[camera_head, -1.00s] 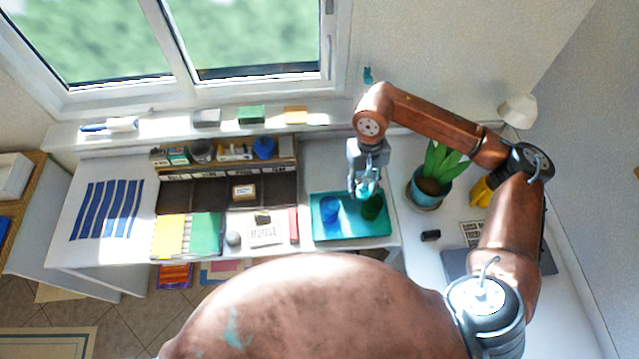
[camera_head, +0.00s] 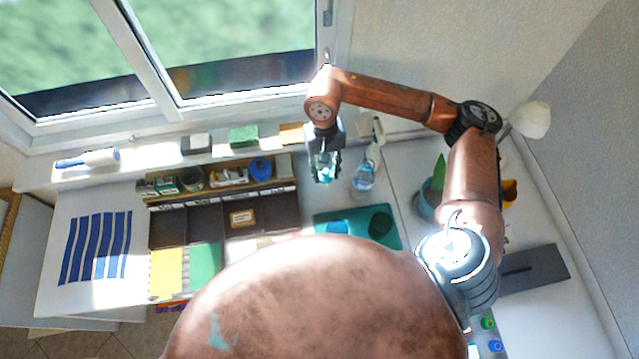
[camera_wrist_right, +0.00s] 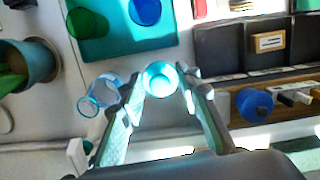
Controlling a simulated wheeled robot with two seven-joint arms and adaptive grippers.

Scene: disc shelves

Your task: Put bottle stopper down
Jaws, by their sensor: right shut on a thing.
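My right gripper (camera_head: 325,172) is shut on the teal bottle stopper (camera_head: 324,178), held up near the back of the desk, by the window sill. In the right wrist view, the round stopper (camera_wrist_right: 160,79) sits between the fingertips (camera_wrist_right: 160,88). A clear blue bottle (camera_head: 363,181) stands just right of the gripper in the head view, apart from it. It also shows left of the fingers in the wrist view (camera_wrist_right: 101,95). What lies directly under the stopper is hard to tell. My left gripper is out of view.
A teal tray (camera_head: 394,242) holds a green cup (camera_head: 380,224) and a blue cup (camera_head: 336,226). A dark compartment organizer (camera_head: 270,212) stands left, with a blue round object (camera_head: 260,168) behind it. A potted plant (camera_head: 428,200) is at the right.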

